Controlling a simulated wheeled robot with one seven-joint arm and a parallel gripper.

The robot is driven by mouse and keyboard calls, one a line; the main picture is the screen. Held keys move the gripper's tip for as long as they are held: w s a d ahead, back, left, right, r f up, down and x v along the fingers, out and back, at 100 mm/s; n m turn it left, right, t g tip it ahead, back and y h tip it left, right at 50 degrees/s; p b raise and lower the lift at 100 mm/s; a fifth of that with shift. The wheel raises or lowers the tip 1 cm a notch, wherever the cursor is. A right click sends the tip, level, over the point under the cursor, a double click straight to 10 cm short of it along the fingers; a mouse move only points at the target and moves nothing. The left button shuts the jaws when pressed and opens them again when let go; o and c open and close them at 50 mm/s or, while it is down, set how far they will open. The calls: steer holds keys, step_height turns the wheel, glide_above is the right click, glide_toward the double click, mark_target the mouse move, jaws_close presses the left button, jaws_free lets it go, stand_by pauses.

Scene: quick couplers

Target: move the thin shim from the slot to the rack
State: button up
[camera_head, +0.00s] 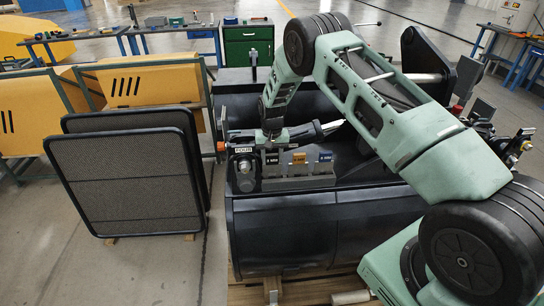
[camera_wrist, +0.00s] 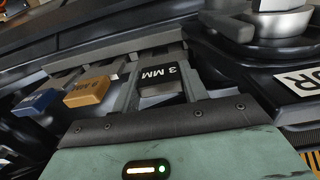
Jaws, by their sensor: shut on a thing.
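The thin shim, a black tab marked 3 MM (camera_wrist: 162,76), shows between my gripper's two fingers (camera_wrist: 163,92) in the wrist view. My gripper (camera_head: 272,140) is shut on it and reaches down at the left end of the grey rack (camera_head: 300,184) in the head view. The black tab (camera_head: 270,159) lines up there with an orange tab (camera_head: 298,159) and a blue tab (camera_head: 325,157). The shim's lower part is hidden, so I cannot tell whether it is fully seated. I cannot make out the slot.
The orange tab (camera_wrist: 88,92) and blue tab (camera_wrist: 36,103) are close beside my fingers. Dark mesh panels (camera_head: 130,180) stand left.

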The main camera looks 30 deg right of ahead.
steer(key=shift+f, duration=0.25)
steer(key=o, duration=0.9)
steer(key=shift+r, duration=0.1)
step_height(320, 180, up, 17)
steer(key=b, duration=0.6)
steer(key=s+a+r+n+y+b, duration=0.1)
steer(key=s+a+r+n+b, duration=0.15)
steer(key=s+a, duration=0.75)
steer(key=s+a+r+n+b, duration=0.1)
steer(key=s+a+n, duration=0.3)
steer(key=s+a, duration=0.6)
steer(key=s+a+f+n, duration=0.1)
steer(key=s+n, duration=0.1)
steer(key=s, duration=0.5)
steer(key=s+a+f+n+b, duration=0.1)
steer(key=s+n, duration=0.1)
steer(key=s, duration=0.6)
steer(key=s+a+f+n+b, duration=0.1)
steer(key=s+n, duration=0.1)
steer(key=s, duration=0.6)
steer(key=shift+s+f, duration=0.15)
steer(key=shift+f, duration=0.15)
